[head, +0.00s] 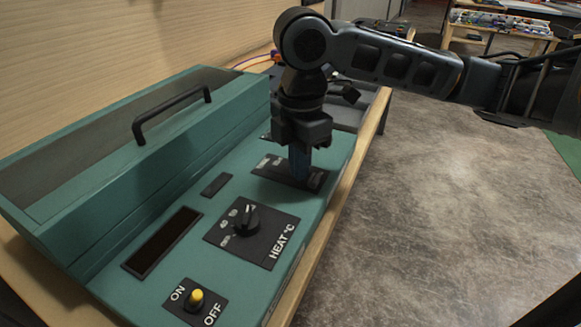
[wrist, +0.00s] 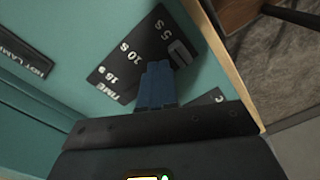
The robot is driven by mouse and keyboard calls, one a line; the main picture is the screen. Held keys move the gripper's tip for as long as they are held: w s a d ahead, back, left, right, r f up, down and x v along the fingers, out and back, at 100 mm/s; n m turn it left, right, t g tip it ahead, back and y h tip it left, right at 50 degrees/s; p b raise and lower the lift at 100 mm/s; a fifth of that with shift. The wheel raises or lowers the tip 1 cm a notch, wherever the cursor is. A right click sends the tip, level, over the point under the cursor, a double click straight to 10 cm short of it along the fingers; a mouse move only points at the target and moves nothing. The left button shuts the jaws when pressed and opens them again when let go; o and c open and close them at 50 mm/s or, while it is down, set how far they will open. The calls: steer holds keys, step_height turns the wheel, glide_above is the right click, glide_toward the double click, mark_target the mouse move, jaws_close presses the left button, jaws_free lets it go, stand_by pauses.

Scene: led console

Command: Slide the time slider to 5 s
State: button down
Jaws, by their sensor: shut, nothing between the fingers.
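The black time slider panel (head: 268,163) lies on the teal console, partly hidden behind my gripper (head: 299,174) in the head view. My gripper points down at the panel, its blue fingers shut with nothing between them. In the wrist view the panel (wrist: 110,82) shows the word TIME and the marks 5 S, 10 S and a third, blurred one. My fingertips (wrist: 158,68) cover part of the slider track. A pale U-shaped outline shows beside the 5 S mark, just past the fingertips. The slider knob is not clearly visible, and I cannot tell whether the fingers touch it.
The HEAT dial (head: 245,220), a yellow ON/OFF switch (head: 196,298) and a dark display (head: 162,242) are also on the console (head: 225,275). A black handle (head: 172,112) stands on its raised lid. The wooden table edge (head: 322,235) runs along the right, with open floor beyond.

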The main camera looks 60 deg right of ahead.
steer(key=shift+w+r+p, duration=0.4)
steer(key=shift+w+r, duration=0.05)
steer(key=shift+w, duration=0.05)
step_height(320, 180, up, 7)
steer(key=p, duration=0.6)
stand_by(0.7)
